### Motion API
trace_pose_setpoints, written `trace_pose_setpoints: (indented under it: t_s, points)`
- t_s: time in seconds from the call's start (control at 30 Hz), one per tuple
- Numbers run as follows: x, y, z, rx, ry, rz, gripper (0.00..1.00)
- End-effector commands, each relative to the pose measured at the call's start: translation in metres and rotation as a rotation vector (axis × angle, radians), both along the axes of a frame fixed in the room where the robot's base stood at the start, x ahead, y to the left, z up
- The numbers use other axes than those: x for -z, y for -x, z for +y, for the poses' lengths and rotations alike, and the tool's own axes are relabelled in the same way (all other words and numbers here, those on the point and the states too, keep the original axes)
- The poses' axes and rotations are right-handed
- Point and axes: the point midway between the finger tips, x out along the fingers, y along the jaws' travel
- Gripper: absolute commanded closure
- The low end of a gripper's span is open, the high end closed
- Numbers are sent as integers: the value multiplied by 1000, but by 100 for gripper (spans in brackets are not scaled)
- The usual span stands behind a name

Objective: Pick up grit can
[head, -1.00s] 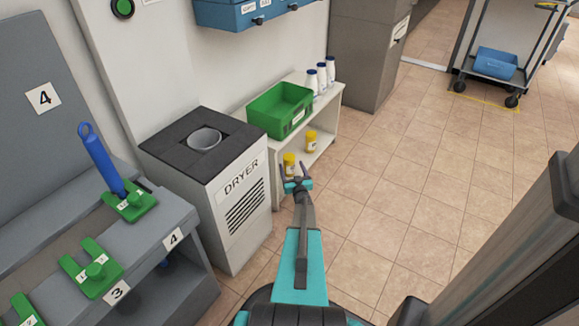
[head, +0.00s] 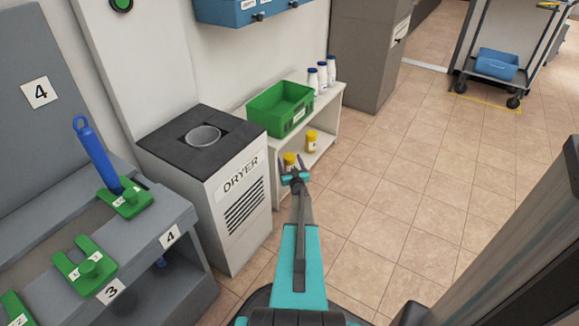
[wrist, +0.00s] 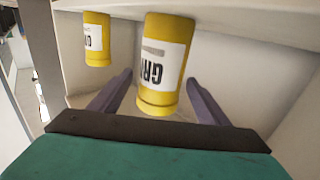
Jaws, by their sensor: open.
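A yellow grit can (head: 290,159) stands on the lower shelf of the white shelf unit (head: 339,104), partly hidden by my gripper (head: 293,166). In the wrist view this grit can (wrist: 163,62) is large, with a white label reading "GRI", and appears between the two open fingers of my gripper (wrist: 159,78). The fingers show no clear contact with it. A second yellow can (head: 311,140) stands farther along the same shelf; it also shows in the wrist view (wrist: 97,40) at upper left.
A green bin (head: 270,121) and several white bottles (head: 322,76) stand on the shelf unit's top. The grey dryer (head: 238,206) is close on the left. A bench with green holders (head: 85,266) is farther left. Tiled floor (head: 410,190) is clear on the right.

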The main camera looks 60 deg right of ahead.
Motion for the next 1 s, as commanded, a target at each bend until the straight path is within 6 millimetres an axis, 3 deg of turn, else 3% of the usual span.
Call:
trace_pose_setpoints:
  t_s: [0.2, 0.53, 0.83, 1.0]
  points:
    - [0, 1, 0, 1, 0, 0, 34]
    - [0, 1, 0, 1, 0, 0, 89]
    - [-3, 1, -1, 1, 2, -2, 89]
    - [-15, 1, -1, 1, 3, -1, 89]
